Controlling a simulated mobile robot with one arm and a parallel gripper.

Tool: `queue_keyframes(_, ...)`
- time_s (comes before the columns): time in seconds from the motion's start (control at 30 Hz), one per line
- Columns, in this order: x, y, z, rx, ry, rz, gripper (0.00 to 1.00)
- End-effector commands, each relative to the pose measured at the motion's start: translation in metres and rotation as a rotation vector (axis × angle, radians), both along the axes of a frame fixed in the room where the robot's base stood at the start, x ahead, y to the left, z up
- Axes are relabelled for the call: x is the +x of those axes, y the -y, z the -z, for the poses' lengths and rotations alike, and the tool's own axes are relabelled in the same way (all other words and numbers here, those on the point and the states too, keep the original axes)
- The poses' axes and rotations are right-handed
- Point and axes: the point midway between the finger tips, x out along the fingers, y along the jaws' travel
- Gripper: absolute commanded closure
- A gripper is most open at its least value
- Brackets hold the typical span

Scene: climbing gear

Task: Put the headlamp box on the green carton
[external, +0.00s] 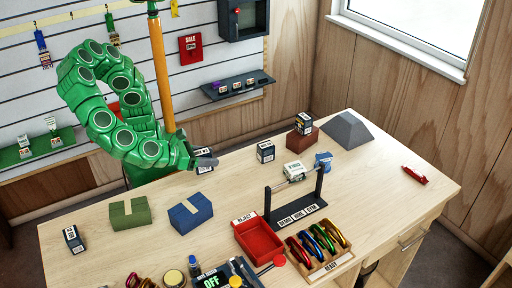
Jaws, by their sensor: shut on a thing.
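My green arm reaches down over the back left of the workbench. My gripper (206,160) is shut on a small dark box with a white label (201,149), which looks like the headlamp box; the gripper partly hides it. The lettering is too small to read. The box is at the bench's back edge; I cannot tell whether it touches the top. The green carton (130,214) sits on the bench, in front and to the left of the gripper. Its top has a lighter strip and looks bare.
A blue carton (190,213) stands just right of the green one. Similar dark boxes stand at the left edge (74,238), mid-bench (265,152) and on a brown block (302,123). A red reject tray (258,240) and a black stand (298,207) are further right.

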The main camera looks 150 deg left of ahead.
Motion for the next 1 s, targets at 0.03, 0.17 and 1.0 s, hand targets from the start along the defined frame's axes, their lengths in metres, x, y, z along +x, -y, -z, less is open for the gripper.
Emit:
queue_keyframes(0.03,-0.001,0.009,-0.002,0.0,0.002,0.018,0.81)
queue_keyframes(0.17,-0.007,0.029,-0.008,0.001,0.003,0.053,0.81)
queue_keyframes(1.0,-0.059,0.139,-0.039,-0.002,0.008,0.297,0.81)
